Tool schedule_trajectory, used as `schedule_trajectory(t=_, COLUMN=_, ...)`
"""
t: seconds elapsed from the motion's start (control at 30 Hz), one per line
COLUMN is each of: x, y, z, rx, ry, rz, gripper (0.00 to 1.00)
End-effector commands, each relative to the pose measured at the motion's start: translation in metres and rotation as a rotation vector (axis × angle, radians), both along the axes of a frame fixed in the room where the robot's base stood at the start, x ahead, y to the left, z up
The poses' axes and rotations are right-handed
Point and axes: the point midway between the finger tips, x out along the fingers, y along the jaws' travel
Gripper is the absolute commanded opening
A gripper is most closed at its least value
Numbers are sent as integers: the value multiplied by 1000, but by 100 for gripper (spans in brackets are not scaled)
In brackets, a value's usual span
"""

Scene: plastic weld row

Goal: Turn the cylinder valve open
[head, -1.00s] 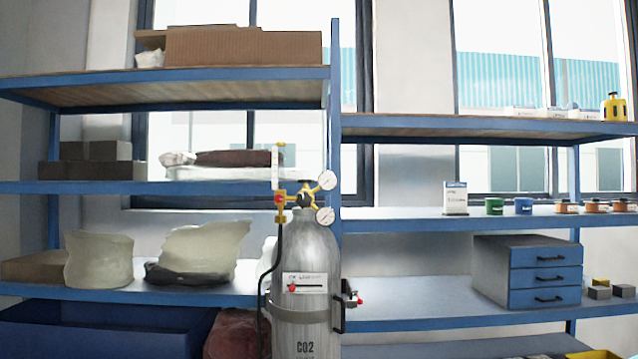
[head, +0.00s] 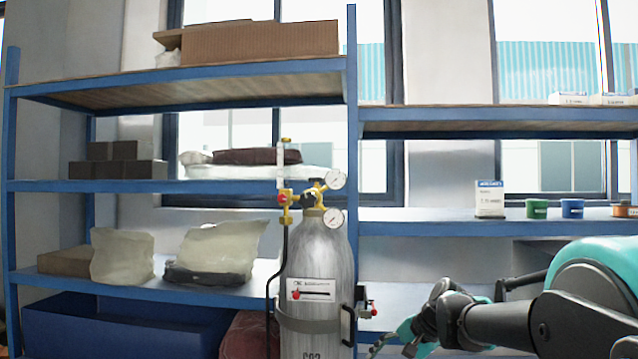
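The grey CO2 cylinder (head: 318,265) stands upright in front of the shelves in the head view, its lower part cut off by the bottom edge. On its top sits a brass valve and regulator (head: 318,190) with a dark knob (head: 309,199), a red knob (head: 284,197) and two round gauges (head: 333,218). My gripper (head: 392,347) is low in the picture, right of the cylinder and well below the valve. It is partly cut off by the bottom edge, and I cannot tell how its fingers stand. It appears apart from the valve.
A strap with a black bracket and red knob (head: 373,306) juts from the cylinder's right side. A black hose (head: 283,250) runs down its left. Blue shelves (head: 460,226) stand behind, with bags (head: 215,250), a carton (head: 260,43) and small cans (head: 571,208).

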Motion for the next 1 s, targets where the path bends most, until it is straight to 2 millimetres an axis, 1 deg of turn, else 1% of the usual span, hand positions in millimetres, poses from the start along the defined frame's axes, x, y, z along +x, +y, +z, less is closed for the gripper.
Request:
schedule_trajectory(t=0.03, x=15, y=4, z=21, rx=58, ry=27, rz=-38, gripper=68)
schedule_trajectory(t=0.07, x=24, y=8, z=35, rx=100, ry=48, rz=-64, gripper=68)
schedule_trajectory(t=0.17, x=56, y=21, z=91, rx=268, ry=139, rz=-159, gripper=68)
schedule_trajectory(t=0.2, x=71, y=25, z=120, rx=346, ry=186, rz=-200, gripper=68)
schedule_trajectory(t=0.27, x=93, y=31, z=168, rx=474, ry=265, rz=-260, gripper=68)
schedule_trajectory(t=0.3, x=106, y=34, z=200, rx=560, ry=323, rz=-295, gripper=68)
schedule_trajectory(t=0.37, x=125, y=37, z=250, rx=684, ry=413, rz=-340, gripper=68)
schedule_trajectory(t=0.4, x=135, y=37, z=282, rx=763, ry=474, rz=-365, gripper=68)
schedule_trajectory(t=0.47, x=148, y=36, z=328, rx=870, ry=564, rz=-391, gripper=68)
schedule_trajectory(t=0.5, x=155, y=34, z=355, rx=935, ry=618, rz=-404, gripper=68)
schedule_trajectory(t=0.6, x=166, y=28, z=411, rx=1059, ry=737, rz=-417, gripper=68)
schedule_trajectory(t=0.7, x=171, y=23, z=446, rx=1136, ry=816, rz=-417, gripper=68)
schedule_trajectory(t=0.77, x=172, y=22, z=457, rx=1161, ry=844, rz=-417, gripper=68)
schedule_trajectory(t=0.87, x=173, y=24, z=465, rx=1177, ry=863, rz=-416, gripper=68)
schedule_trajectory(t=1.0, x=177, y=39, z=465, rx=1177, ry=864, rz=-415, gripper=68)
